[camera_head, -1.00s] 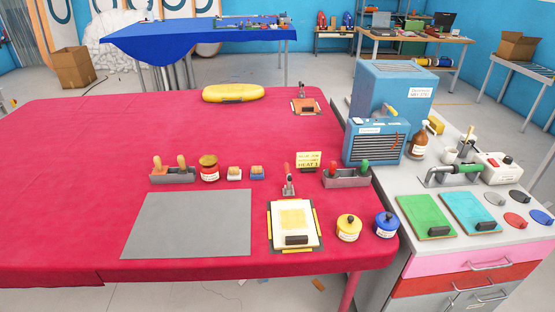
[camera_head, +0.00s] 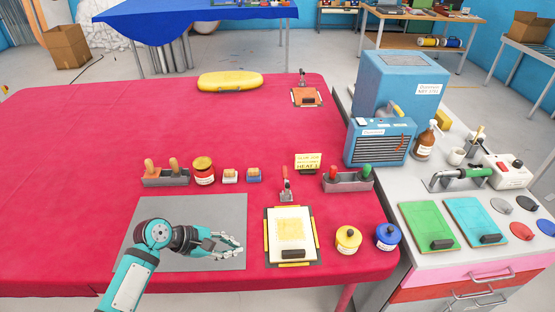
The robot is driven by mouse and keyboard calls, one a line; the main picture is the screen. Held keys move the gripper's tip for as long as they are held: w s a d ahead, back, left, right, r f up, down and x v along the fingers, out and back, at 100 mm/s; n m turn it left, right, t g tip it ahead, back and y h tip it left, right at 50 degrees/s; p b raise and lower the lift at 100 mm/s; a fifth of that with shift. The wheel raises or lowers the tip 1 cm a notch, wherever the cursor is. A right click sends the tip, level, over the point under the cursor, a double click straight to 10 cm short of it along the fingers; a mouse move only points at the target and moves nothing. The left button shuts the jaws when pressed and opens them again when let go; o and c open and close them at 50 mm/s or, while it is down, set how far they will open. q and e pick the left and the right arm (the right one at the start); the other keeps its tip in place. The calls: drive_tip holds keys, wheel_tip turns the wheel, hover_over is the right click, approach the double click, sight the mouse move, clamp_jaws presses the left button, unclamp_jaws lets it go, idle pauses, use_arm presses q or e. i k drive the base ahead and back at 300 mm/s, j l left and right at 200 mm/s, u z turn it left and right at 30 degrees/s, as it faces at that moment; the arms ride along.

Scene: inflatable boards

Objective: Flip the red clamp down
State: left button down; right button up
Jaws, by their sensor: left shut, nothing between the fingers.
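The red clamp (camera_head: 286,188) stands at the back edge of a white board with a yellowish patch (camera_head: 291,222). Its red handle points upright. My left gripper (camera_head: 238,246) is shut and empty above the grey mat (camera_head: 190,210), left of the white board and nearer the front than the clamp. It is apart from the clamp. My right gripper is not in view.
A yellow sign (camera_head: 308,162) and a grey holder with red and green handles (camera_head: 347,182) stand behind and right of the clamp. Yellow (camera_head: 348,240) and blue (camera_head: 387,236) pots sit right of the board. Jars and blocks stand behind the mat.

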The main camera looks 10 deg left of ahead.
sight(284, 169)
drive_tip(key=i, duration=1.15)
